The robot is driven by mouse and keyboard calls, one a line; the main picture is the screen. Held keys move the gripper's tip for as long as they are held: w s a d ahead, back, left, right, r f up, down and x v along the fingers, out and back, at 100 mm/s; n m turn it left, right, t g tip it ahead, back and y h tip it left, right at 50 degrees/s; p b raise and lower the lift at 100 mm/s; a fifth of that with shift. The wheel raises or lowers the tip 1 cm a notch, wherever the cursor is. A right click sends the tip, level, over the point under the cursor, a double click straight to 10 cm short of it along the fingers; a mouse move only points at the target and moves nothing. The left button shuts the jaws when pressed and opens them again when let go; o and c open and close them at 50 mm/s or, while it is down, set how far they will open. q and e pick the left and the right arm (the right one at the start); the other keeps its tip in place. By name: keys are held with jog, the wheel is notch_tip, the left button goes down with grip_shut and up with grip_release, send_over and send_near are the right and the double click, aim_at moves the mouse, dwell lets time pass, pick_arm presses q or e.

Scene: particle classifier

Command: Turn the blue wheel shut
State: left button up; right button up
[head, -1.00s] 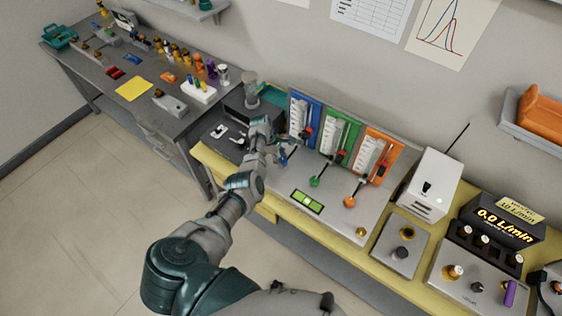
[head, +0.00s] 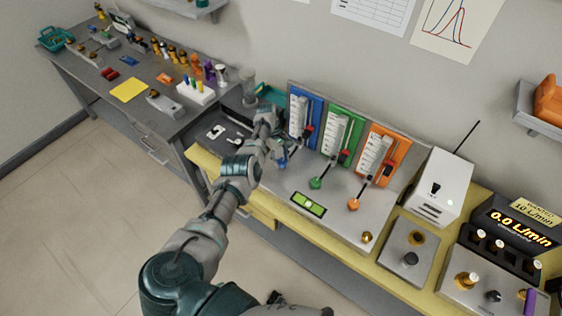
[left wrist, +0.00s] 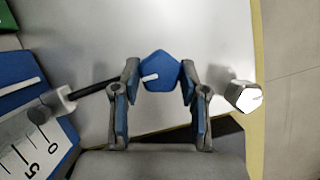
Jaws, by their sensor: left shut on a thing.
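The blue wheel (left wrist: 159,73) is a small faceted knob with a white mark, between the two fingers of my left gripper (left wrist: 158,95) in the left wrist view. The fingers press on its sides. In the head view the wheel (head: 282,161) is partly hidden by my left gripper (head: 276,148). A dark stem runs from the wheel toward the blue flow scale panel (head: 303,119); the scale's lower end shows in the left wrist view. My right gripper is not in view.
Beside the blue one stand a green wheel (head: 315,183) and an orange wheel (head: 353,204) under their own scales. A level vial (head: 308,204) lies on the grey plate in front. A white box (head: 440,187) and a display reading 0.0 L/min (head: 517,231) stand to the right.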

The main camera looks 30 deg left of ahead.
aim_at(281, 159)
pick_arm(q)
jog(key=shift+w+r, duration=0.25)
jog(key=o, duration=1.1)
jog(key=shift+o, duration=0.2)
jog(key=shift+f, duration=0.15)
jog(key=shift+s, duration=0.1)
notch_tip(281, 159, up, 9)
jog(key=shift+a+f, duration=0.15)
jog(key=shift+f, duration=0.05)
jog(key=shift+r, duration=0.6)
